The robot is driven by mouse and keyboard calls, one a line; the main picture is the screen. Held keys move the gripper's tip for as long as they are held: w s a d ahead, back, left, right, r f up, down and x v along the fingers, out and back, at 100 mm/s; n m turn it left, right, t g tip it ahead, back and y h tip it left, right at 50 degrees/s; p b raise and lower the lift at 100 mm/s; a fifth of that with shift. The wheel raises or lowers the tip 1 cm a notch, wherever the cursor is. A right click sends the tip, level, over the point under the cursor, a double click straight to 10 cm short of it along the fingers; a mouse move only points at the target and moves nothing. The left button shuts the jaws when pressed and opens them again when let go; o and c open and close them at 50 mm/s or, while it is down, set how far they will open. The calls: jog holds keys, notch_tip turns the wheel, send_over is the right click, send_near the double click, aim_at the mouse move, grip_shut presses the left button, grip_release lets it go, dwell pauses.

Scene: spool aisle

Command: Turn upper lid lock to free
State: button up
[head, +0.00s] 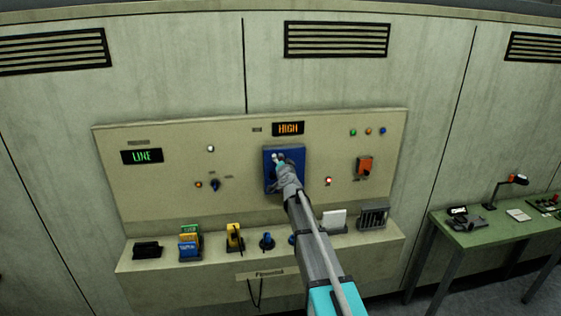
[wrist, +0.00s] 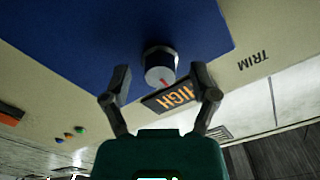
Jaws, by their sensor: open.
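A blue panel (head: 270,178) is mounted on the beige wall board, and it fills the top of the wrist view (wrist: 120,35). A round grey knob (wrist: 160,66) with a red mark on its face sticks out from the blue panel. No label reading lid lock is legible, so I cannot tell for sure that this knob is the lock. My gripper (wrist: 160,82) is open, with one finger on each side of the knob in the picture. I see gaps and no clear contact. In the head view my gripper (head: 279,160) and arm hide much of the panel.
An orange HIGH display (head: 288,129) sits just above the blue panel. An orange switch (head: 365,166) and a small dark blue knob (head: 215,185) are on the same board. A shelf (head: 150,267) below holds several items. A green table (head: 480,233) stands at the right.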

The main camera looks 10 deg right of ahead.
jog(key=s, duration=1.1)
jog(key=shift+s, duration=0.3)
jog(key=s+a+f+n+g+y+b, duration=0.25)
jog(key=s+f+n+g, duration=0.2)
jog(key=s+f, duration=0.3)
jog(key=s+a+f+n+g+y+b, duration=0.25)
jog(key=s+a+f+g, duration=0.2)
jog(key=s+f, duration=0.35)
jog(key=s+d+f+g+h+b, duration=0.1)
jog(key=s+d+f+g+h, duration=0.1)
jog(key=s, duration=0.7)
jog(key=s+d+f+g+h+b, duration=0.1)
jog(key=s+d+f+g+h, duration=0.2)
jog(key=s+f+g, duration=0.4)
jog(key=shift+s+d+f, duration=0.65)
jog(key=shift+s+d, duration=0.15)
jog(key=shift+s, duration=0.05)
jog(key=shift+w, duration=0.1)
